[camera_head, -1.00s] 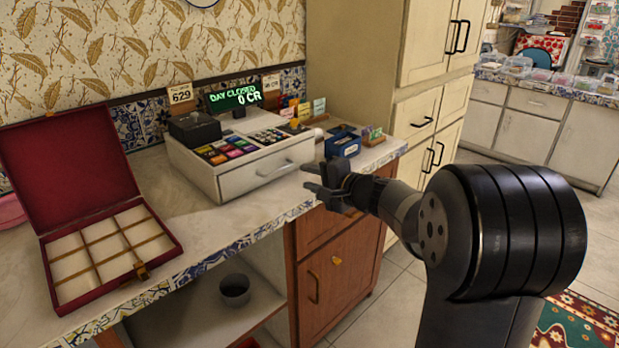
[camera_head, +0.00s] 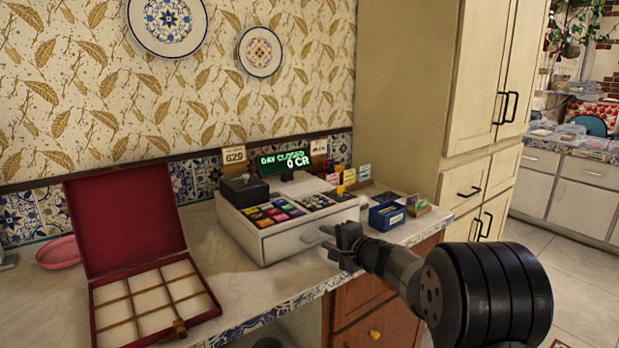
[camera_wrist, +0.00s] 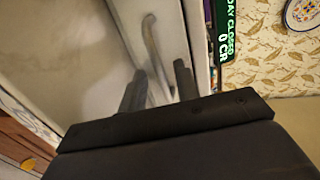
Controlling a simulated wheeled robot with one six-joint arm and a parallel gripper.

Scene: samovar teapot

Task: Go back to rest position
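My gripper (camera_head: 346,246) is in front of the white cash register (camera_head: 290,236), near the handle of its closed drawer. In the wrist view the two fingers of my gripper (camera_wrist: 158,82) are apart with nothing between them. The curved drawer handle (camera_wrist: 152,45) lies beyond the fingertips. I cannot tell for sure how far the fingers are from the handle, but they look clear of it. The register's green display (camera_head: 284,162) reads "DAY CLOSED 0 CR".
An open red box (camera_head: 150,340) with empty compartments stands on the counter at left, near a pink bowl (camera_head: 58,252). A blue box (camera_head: 387,216) stands right of the register. Tall cream cabinets (camera_head: 480,100) stand at right. Wooden drawers (camera_head: 375,325) are below the counter.

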